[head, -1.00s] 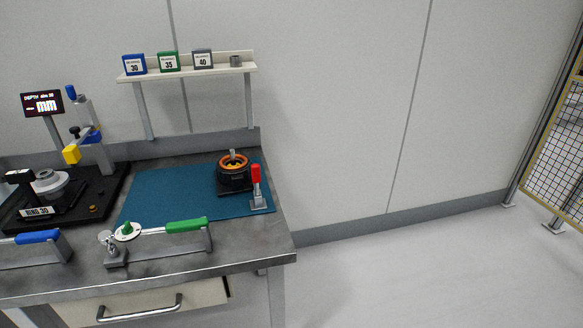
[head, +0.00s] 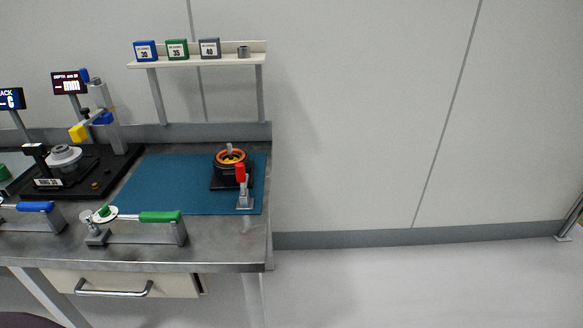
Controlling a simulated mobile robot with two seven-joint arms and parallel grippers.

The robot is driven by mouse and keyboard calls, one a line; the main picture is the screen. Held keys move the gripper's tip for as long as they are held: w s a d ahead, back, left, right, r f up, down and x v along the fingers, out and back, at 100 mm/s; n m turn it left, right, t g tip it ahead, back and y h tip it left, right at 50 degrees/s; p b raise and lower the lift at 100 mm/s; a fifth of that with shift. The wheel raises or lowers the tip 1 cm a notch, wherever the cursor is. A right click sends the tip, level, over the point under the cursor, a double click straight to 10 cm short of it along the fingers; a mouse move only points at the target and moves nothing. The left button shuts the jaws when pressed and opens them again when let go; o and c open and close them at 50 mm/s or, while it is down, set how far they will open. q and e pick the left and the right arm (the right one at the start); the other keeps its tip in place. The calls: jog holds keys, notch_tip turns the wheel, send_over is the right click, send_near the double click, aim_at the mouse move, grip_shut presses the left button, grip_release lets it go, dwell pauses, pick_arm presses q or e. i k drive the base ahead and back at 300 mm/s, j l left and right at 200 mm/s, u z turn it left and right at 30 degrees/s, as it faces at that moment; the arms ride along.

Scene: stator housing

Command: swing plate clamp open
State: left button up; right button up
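A toggle clamp with a red upright handle (head: 240,173) stands on a grey metal base (head: 245,203) at the right front of the blue mat. Behind it, a round black and orange stator housing (head: 231,163) sits on a dark square plate (head: 217,184). The clamp partly overlaps the plate in the picture, and I cannot tell whether its arm presses on the plate. A metal piece stands up from the middle of the housing. Neither of my grippers is in view.
The blue mat (head: 165,185) lies on a grey workbench (head: 220,250). Green-handled (head: 160,217) and blue-handled (head: 35,207) tools lie along the front. A depth gauge stand (head: 110,125) is at left. A shelf (head: 200,61) holds several boxes. Floor at right is clear.

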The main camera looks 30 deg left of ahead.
aim_at(240, 177)
jog(key=i+l+z, duration=0.55)
jog(key=i+z, duration=0.2)
jog(key=i+u, duration=0.45)
jog(key=i+l+u, duration=0.3)
jog(key=i+u, duration=0.3)
jog(key=u, duration=0.3)
jog(key=i+l+u, duration=0.1)
jog(key=u, duration=0.35)
jog(key=i+l+u, duration=0.1)
jog(key=u, duration=0.35)
jog(key=i+l+u, duration=0.1)
jog(key=u, duration=0.4)
jog(key=i+l+u, duration=0.15)
jog(key=u, duration=0.3)
jog(key=i+l+u, duration=0.1)
jog(key=u, duration=0.4)
jog(key=l+u, duration=0.3)
jog(key=u, duration=0.2)
jog(key=l+u, duration=0.2)
jog(key=u, duration=0.25)
